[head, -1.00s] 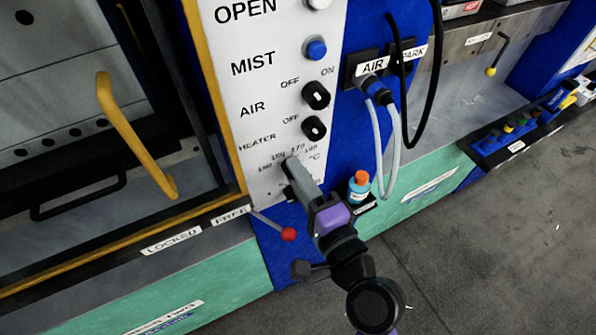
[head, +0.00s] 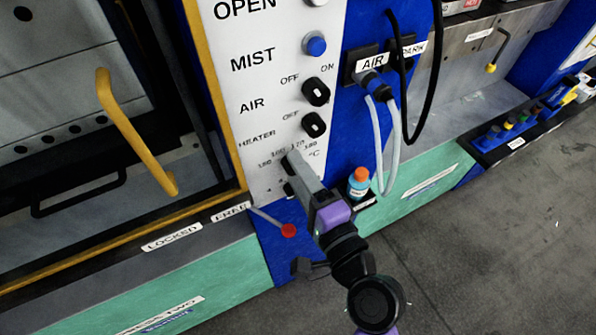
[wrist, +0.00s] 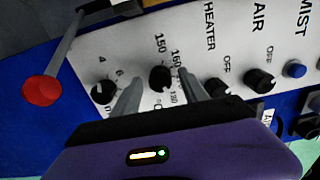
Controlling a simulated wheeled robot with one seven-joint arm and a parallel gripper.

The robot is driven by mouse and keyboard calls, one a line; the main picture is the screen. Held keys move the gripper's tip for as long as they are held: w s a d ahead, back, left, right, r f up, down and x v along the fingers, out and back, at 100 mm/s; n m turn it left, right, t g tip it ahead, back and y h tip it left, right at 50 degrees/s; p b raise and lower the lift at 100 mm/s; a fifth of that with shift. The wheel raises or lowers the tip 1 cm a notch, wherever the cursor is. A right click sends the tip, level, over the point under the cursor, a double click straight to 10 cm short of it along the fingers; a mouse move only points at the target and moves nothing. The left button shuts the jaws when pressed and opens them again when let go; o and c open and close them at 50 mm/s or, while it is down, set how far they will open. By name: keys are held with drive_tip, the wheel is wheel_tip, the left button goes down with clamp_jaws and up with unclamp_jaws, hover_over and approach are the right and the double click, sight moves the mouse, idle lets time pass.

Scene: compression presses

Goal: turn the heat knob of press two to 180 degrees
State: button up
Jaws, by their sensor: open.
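The heat knob (wrist: 160,78) of press two is a small black round knob on the white panel (wrist: 225,60). Numbers from 150 to 180 ring it in the wrist view. My gripper (wrist: 161,79) is open, with one grey finger on each side of the knob. I cannot tell whether the fingers touch it. Which number the knob points at is too small to tell. In the head view my gripper (head: 296,162) reaches the lower part of the panel and hides the heat knob; parts of the scale and "°C" show above it.
A second black knob (wrist: 103,93) is beside one finger. The heater switch (head: 313,125) and air switch (head: 316,93) are above. A red-tipped lever (head: 288,230) is lower left. A bottle (head: 358,184) and hoses (head: 385,140) are close on the right.

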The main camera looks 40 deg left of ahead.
drive_tip(key=b+v, duration=0.2)
drive_tip(key=v, duration=0.5)
drive_tip(key=shift+d, duration=0.3)
drive_tip(key=shift+s, duration=0.1)
drive_tip(key=w+d+t+h, duration=0.4)
drive_tip(key=w+d+t, duration=0.1)
drive_tip(key=d+t, duration=0.15)
drive_tip(key=s+d+f+n+t+h, duration=0.1)
drive_tip(key=s+d+f+t+h, duration=0.15)
drive_tip(key=d, duration=0.45)
drive_tip(key=s+d+f+t+h, duration=0.1)
drive_tip(key=d+h, duration=0.3)
drive_tip(key=d, duration=0.3)
drive_tip(key=s+d+f+n+g+h, duration=0.1)
drive_tip(key=s+d+h, duration=0.2)
drive_tip(key=s+d, duration=0.4)
drive_tip(key=s+d+f+n+g+h, duration=0.1)
drive_tip(key=s+d, duration=0.6)
drive_tip(key=s, duration=0.7)
drive_tip(key=shift+d+n+h, duration=0.35)
drive_tip(key=shift+n+h, duration=0.45)
drive_tip(key=shift+h, duration=0.25)
